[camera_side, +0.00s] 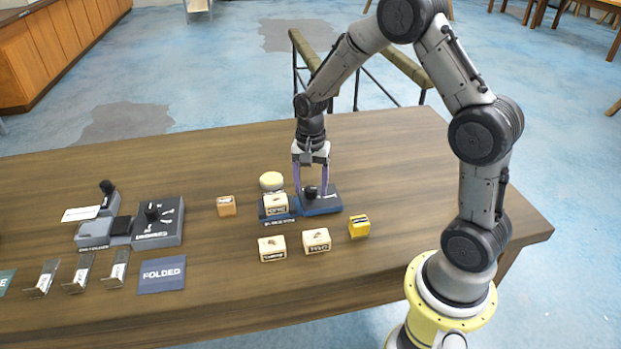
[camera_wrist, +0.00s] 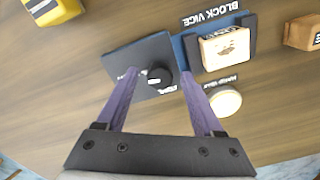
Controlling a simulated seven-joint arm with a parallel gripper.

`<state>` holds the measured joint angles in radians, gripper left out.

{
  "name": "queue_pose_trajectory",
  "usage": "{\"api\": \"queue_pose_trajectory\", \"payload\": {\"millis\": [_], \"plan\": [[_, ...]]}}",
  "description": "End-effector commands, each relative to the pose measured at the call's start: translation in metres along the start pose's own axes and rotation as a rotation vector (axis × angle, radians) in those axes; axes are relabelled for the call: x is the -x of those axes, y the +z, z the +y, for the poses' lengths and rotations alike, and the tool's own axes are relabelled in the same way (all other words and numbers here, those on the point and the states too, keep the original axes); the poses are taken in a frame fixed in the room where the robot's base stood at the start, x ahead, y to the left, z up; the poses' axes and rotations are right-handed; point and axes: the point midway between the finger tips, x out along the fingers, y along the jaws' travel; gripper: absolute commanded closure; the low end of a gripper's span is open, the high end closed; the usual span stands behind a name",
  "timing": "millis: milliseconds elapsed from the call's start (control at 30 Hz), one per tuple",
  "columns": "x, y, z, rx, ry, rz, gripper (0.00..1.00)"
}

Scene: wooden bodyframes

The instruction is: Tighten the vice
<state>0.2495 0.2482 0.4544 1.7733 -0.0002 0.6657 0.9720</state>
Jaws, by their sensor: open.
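The block vice (camera_wrist: 178,48) is a blue base with dark jaws, and it also shows in the side view (camera_side: 263,214). A pale wooden block (camera_wrist: 226,47) sits between its jaws; I cannot tell how firmly it is held. Beside the vice is a dark dial plate (camera_wrist: 124,62), seen in the side view as a blue-grey plate (camera_side: 320,208). It carries a round black knob (camera_wrist: 158,78) with a white mark. My gripper (camera_side: 311,187) points down over this plate. Its purple fingers are open, one on each side of the knob, with gaps visible in the wrist view.
A cream round puck (camera_side: 271,181) stands behind the vice and an orange block (camera_side: 226,206) to its left. Two pale blocks (camera_side: 272,248) (camera_side: 316,240) and a yellow block (camera_side: 359,226) lie in front. A grey dial box (camera_side: 158,224) stands farther left. The table's right side is clear.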

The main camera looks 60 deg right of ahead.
Motion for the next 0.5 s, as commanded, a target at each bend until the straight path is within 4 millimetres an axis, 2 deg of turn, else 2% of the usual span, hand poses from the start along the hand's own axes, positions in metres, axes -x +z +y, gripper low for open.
{"api": "queue_pose_trajectory", "payload": {"millis": [167, 500], "plan": [[0.017, -0.001, -0.001, 0.000, -0.004, 0.003, 0.31], [0.088, -0.001, -0.001, 0.000, -0.007, 0.005, 0.31]]}}
